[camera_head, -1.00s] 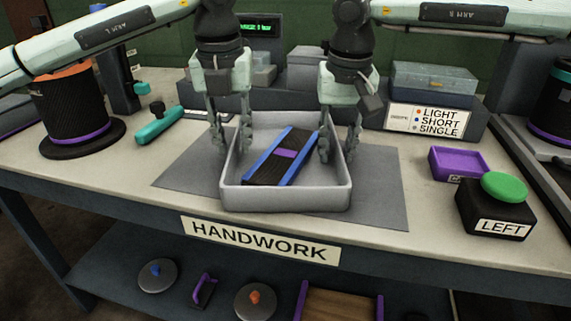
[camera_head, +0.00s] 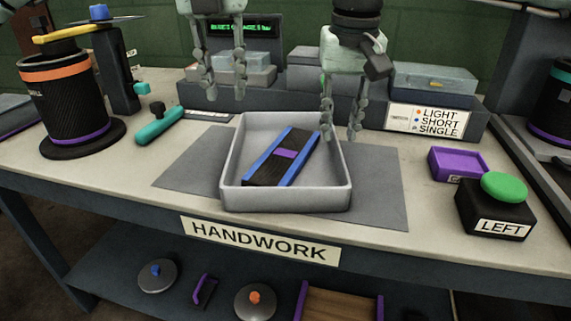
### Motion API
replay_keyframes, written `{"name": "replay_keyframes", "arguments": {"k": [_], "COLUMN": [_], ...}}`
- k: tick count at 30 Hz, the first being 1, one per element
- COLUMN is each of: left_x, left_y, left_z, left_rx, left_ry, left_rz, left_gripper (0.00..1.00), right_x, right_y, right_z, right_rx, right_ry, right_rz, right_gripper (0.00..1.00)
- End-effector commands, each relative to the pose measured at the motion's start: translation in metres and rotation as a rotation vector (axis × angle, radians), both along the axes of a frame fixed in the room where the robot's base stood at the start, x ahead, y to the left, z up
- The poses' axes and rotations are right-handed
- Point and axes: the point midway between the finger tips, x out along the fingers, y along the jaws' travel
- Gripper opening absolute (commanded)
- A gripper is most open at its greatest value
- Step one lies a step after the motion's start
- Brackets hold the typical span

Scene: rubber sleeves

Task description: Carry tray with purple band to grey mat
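The grey tray (camera_head: 285,199) rests on the grey mat (camera_head: 380,195) on the bench. Inside it lies a flat black piece (camera_head: 264,170) with blue edges and a purple band (camera_head: 285,154) across its middle, set diagonally. My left gripper (camera_head: 226,90) is open and empty, raised above and behind the tray's far left side. My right gripper (camera_head: 340,130) is open, its fingers apart near the tray's right wall at the far corner. It appears raised above the wall; I cannot tell if a finger still touches it.
A black drum (camera_head: 62,95) with orange and purple bands and a teal tool (camera_head: 160,128) are at left. A purple dish (camera_head: 459,162) and a green button (camera_head: 504,186) on a "LEFT" box are at right. Grey bins (camera_head: 388,118) stand behind.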

Motion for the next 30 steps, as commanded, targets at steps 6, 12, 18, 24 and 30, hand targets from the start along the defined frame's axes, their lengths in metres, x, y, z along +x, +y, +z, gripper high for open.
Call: {"name": "replay_keyframes", "arguments": {"k": [6, 12, 18, 24, 30], "left_x": [0.000, 0.000, 0.000, -0.001, -0.035], "left_y": [0.000, 0.000, 0.000, -0.001, -0.047], "left_z": [0.000, -0.001, -0.001, -0.002, -0.036], "left_rx": [0.000, 0.000, 0.000, -0.007, -0.188], "left_ry": [0.000, 0.000, 0.000, 0.004, 0.125], "left_rz": [0.000, 0.000, 0.001, -0.003, -0.074], "left_gripper": [0.26, 0.26, 0.26, 0.26, 0.26], "right_x": [-0.006, -0.010, -0.010, -0.010, -0.002], "right_y": [0.000, 0.000, 0.000, 0.001, 0.048], "right_z": [0.044, 0.064, 0.067, 0.065, 0.038], "right_rx": [0.001, 0.000, 0.000, 0.010, 0.314], "right_ry": [-0.002, 0.000, 0.001, 0.004, 0.093], "right_rz": [-0.001, -0.001, -0.001, -0.004, -0.120], "right_gripper": [0.26, 0.26, 0.26, 0.26, 0.26]}}
